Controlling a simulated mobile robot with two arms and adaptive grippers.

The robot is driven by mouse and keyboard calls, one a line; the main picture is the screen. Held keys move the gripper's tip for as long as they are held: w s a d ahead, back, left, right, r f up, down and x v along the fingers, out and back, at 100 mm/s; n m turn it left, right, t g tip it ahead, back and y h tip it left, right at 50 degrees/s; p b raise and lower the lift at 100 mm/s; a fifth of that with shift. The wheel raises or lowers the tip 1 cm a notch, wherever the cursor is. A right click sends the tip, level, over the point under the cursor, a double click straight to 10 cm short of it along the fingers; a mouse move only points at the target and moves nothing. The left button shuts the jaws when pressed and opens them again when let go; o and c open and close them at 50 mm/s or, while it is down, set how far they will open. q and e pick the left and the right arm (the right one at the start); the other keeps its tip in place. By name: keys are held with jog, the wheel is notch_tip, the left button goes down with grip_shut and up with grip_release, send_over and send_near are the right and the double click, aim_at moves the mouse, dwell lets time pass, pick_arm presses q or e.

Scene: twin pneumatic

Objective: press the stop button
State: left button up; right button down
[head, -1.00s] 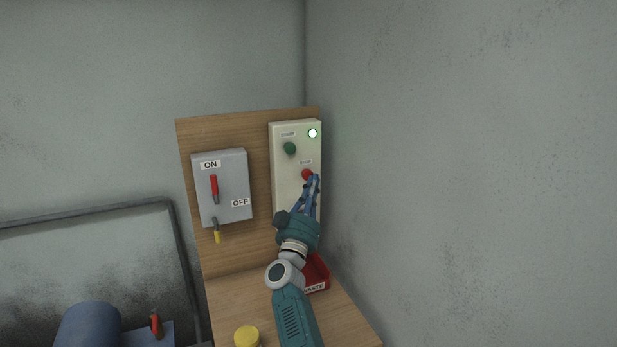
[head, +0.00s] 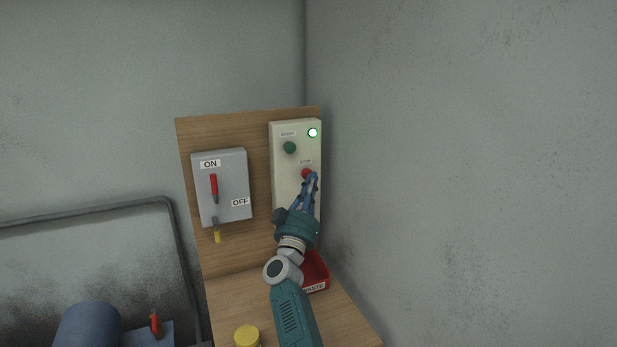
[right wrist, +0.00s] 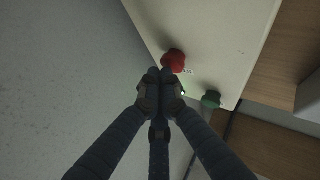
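The red stop button (head: 306,173) is on the cream control box (head: 283,187), under a STOP label. In the right wrist view the red button (right wrist: 174,61) is just beyond my fingertips. My right gripper (head: 312,177) is shut and empty, its fingertips together at the lower right edge of the button. I cannot tell whether they touch it. The green start button (head: 290,147) is higher on the box and also shows in the right wrist view (right wrist: 211,99). A round lamp (head: 312,132) at the box's top right glows pale green. My left gripper is not in view.
A grey switch box (head: 235,180) with a red lever (head: 214,188) is left of the control box on the wooden backboard (head: 258,150). A red WASTE bin (head: 322,276) and a yellow-topped object (head: 246,336) are below. A grey wall stands close on the right.

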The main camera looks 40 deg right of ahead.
jog(key=shift+w+d, duration=0.1)
jog(key=shift+w, duration=0.15)
jog(key=shift+r, duration=0.1)
dwell(0.4)
jog(key=shift+s+a+p, duration=0.3)
jog(key=shift+s+p, duration=0.55)
jog(key=shift+s, duration=0.05)
jog(key=s+p, duration=0.1)
jog(key=s+a+p, duration=0.1)
jog(key=s+p, duration=0.2)
jog(key=shift+s+a, duration=0.25)
jog(key=shift+s, duration=0.1)
